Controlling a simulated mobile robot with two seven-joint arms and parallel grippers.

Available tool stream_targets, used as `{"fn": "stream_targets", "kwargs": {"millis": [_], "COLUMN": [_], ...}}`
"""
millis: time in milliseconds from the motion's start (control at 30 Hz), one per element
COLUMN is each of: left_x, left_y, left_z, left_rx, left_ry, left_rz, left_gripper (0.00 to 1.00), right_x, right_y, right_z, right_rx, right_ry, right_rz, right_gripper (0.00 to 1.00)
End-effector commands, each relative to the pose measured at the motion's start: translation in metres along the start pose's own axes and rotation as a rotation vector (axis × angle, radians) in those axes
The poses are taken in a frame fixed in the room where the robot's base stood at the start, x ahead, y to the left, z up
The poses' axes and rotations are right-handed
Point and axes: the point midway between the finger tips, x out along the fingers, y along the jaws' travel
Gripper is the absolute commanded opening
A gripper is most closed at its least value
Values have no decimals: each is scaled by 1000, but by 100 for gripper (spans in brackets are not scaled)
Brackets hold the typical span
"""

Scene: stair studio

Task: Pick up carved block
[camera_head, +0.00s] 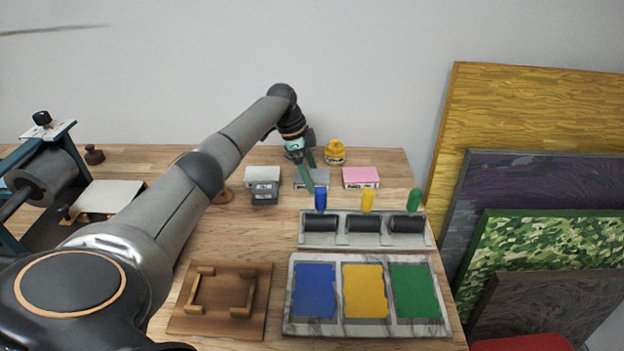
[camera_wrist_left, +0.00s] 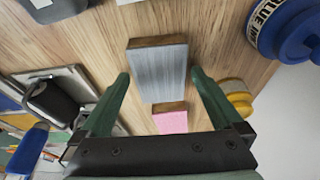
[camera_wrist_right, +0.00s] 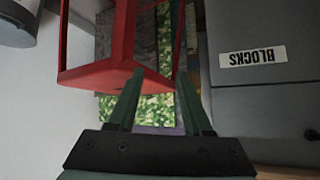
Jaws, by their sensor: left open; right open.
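A grey block (camera_head: 319,178) lies toward the back of the wooden table. My left gripper (camera_head: 309,172) is open over it, fingers pointing down. In the left wrist view the grey block (camera_wrist_left: 158,70) lies between the two open fingers (camera_wrist_left: 161,75), which seem apart from it. A pink block (camera_head: 360,177) lies to its right and also shows in the left wrist view (camera_wrist_left: 171,120). Lighter and darker grey blocks (camera_head: 263,185) lie to its left. Carving on the blocks cannot be made out. My right gripper (camera_wrist_right: 160,76) is open and empty, away from the table.
A yellow ink container (camera_head: 334,153) stands behind, and a blue one (camera_wrist_left: 290,25) is close by. Rollers on a tray (camera_head: 366,243), an ink slab (camera_head: 337,326) and a wooden frame (camera_head: 240,328) fill the front. A red stool (camera_wrist_right: 112,72) and grey cabinet marked BLOCKS (camera_wrist_right: 255,105) surround my right gripper.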

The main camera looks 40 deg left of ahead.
Motion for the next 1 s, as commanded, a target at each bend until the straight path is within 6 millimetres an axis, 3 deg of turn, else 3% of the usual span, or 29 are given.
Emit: {"fn": "stream_targets", "kwargs": {"millis": [700,1000], "left_x": [4,4], "left_y": [0,0], "left_z": [2,2], "left_rx": [-1,0], "left_ry": [-1,0], "left_rz": [0,0], "left_gripper": [100,68], "right_x": [-1,-1], "right_y": [0,0], "right_z": [-1,-1], "right_rx": [0,0], "right_ry": [-1,0], "right_rz": [0,0], "right_gripper": [50,50]}}
